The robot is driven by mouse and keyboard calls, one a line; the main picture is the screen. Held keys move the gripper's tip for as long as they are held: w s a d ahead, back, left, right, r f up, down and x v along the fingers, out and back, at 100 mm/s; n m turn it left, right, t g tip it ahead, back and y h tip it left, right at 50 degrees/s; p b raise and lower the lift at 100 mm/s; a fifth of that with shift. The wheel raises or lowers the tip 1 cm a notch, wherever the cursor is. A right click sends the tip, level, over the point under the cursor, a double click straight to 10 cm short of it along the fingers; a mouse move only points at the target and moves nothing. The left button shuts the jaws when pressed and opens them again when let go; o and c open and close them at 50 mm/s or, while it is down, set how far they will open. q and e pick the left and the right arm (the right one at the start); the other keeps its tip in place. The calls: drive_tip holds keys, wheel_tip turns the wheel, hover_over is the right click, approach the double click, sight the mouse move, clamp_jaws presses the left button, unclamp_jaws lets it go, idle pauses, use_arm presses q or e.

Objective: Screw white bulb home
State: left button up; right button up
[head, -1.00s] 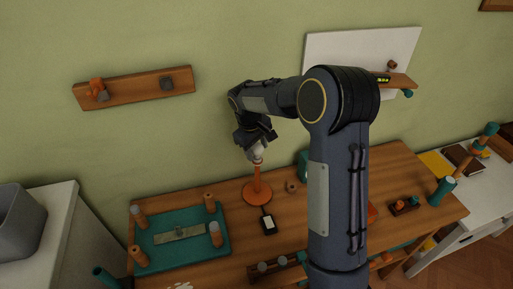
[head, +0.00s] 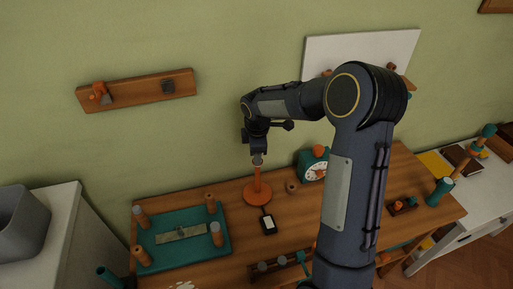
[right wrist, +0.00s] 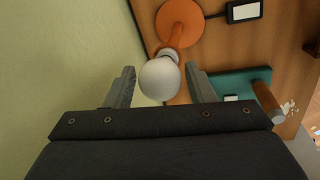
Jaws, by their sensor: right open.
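The white bulb (right wrist: 158,78) sits at the top of the orange lamp stand (right wrist: 180,22) in the right wrist view. In the head view the bulb (head: 257,160) shows as a small pale patch on top of the orange stand (head: 257,190), partly hidden by my gripper. How deep it sits in the socket I cannot tell. My right gripper (head: 258,153) points down over the bulb. In the right wrist view its fingers (right wrist: 159,72) are open, one on each side of the bulb, with gaps visible. My left gripper is not in view.
A small black box with a white face (head: 268,224) is beside the stand. A teal tray (head: 160,262) with pegs lies left, a teal clock (head: 304,161) right. A wall rack (head: 135,91) hangs behind. My right arm hides part of the table.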

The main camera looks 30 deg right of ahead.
drive_tip(key=shift+r+n+p, duration=0.1)
drive_tip(key=shift+n+p, duration=0.35)
drive_tip(key=shift+n, duration=0.45)
drive_tip(key=shift+n+y+p, duration=0.35)
drive_tip(key=shift+n+y, duration=0.05)
drive_tip(key=shift+n, duration=0.5)
drive_tip(key=shift+s+n+p, duration=0.1)
drive_tip(key=shift+n+p, duration=0.5)
drive_tip(key=shift+n, duration=0.3)
drive_tip(key=shift+n+y+p, duration=0.3)
drive_tip(key=shift+n+p, duration=0.05)
drive_tip(key=shift+n, duration=0.45)
drive_tip(key=shift+n+p, duration=0.65)
drive_tip(key=shift+n, duration=0.25)
drive_tip(key=shift+n+y, duration=0.3)
drive_tip(key=shift+n, duration=0.6)
drive_tip(key=c, duration=0.9)
drive_tip(key=shift+f+m+b, duration=0.35)
drive_tip(key=shift+m+b, duration=0.4)
drive_tip(key=shift+m, duration=0.05)
drive_tip(key=shift+a+m+b, duration=0.1)
drive_tip(key=shift+m+b, duration=0.2)
drive_tip(key=shift+m, duration=0.2)
drive_tip(key=shift+r+m, duration=0.15)
drive_tip(key=shift+m, duration=0.15)
drive_tip(key=shift+r, duration=0.1)
